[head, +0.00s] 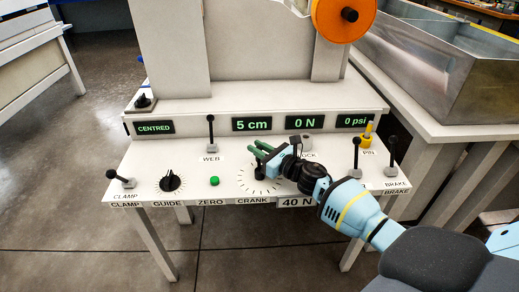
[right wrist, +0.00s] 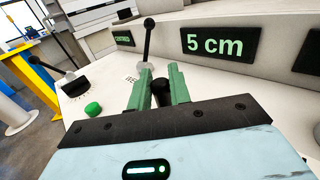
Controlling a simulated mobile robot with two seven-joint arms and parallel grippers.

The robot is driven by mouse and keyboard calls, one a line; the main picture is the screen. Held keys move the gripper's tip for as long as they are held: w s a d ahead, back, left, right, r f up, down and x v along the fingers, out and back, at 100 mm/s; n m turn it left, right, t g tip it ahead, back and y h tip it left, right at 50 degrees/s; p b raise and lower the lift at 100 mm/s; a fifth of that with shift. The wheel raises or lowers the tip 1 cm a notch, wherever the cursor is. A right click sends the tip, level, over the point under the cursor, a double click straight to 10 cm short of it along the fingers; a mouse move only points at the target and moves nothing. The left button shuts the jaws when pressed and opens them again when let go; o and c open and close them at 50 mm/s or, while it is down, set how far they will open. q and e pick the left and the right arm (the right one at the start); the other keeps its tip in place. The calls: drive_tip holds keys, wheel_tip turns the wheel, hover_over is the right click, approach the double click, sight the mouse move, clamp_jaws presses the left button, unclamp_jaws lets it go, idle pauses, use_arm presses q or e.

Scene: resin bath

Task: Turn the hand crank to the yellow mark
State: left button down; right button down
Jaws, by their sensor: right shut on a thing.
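The hand crank's tick-marked dial (head: 250,186) is on the white console, above the CRANK label; my right gripper and arm cover part of it. My right gripper (head: 262,150) reaches over the dial from the right, its green fingers pointing left. In the right wrist view, the black crank knob (right wrist: 162,92) sits between the two green fingers, which are shut on it. I cannot make out a yellow mark on the dial. My left gripper is not in view.
The WEB lever (head: 211,133), green ZERO button (head: 214,181) and black GUIDE knob (head: 170,182) stand left of the crank. The yellow PIN (head: 366,139) and BRAKE lever (head: 391,158) stand to the right. Displays (head: 252,124) above read 5 cm, 0 N and 0 psi.

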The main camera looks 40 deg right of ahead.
drive_tip(key=c, duration=1.4)
unclamp_jaws()
drive_tip(key=shift+r, duration=0.1)
drive_tip(key=shift+o, duration=0.3)
drive_tip(key=v, duration=0.7)
drive_tip(key=shift+s, duration=0.35)
